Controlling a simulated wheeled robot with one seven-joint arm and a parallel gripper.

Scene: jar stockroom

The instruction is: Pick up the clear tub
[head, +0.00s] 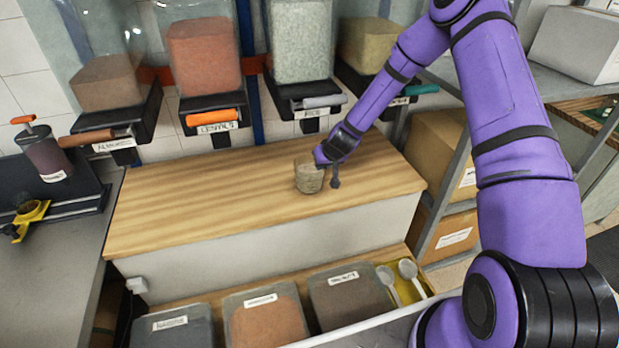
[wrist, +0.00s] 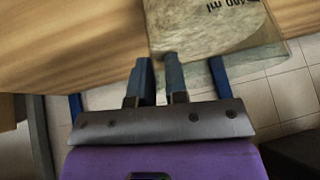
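The clear tub (head: 309,176) stands upright on the wooden counter, with greyish-beige contents showing through its wall. In the wrist view the tub (wrist: 222,28) fills the top middle and carries upside-down dark print that seems to read "400 ml". My gripper (head: 327,168) is at the tub's right side, near its rim. In the wrist view my gripper's two fingers (wrist: 159,60) stand a narrow gap apart. The right finger overlaps the tub's edge in the picture. I see nothing clearly clamped between them; whether a finger touches the tub cannot be told.
The wooden counter (head: 200,200) is otherwise clear. Behind it hang several dispensers, including one with orange-red contents (head: 205,58). Open bins (head: 265,318) and scoops (head: 408,272) lie below the front edge. A metal shelf with boxes (head: 455,235) stands at the right.

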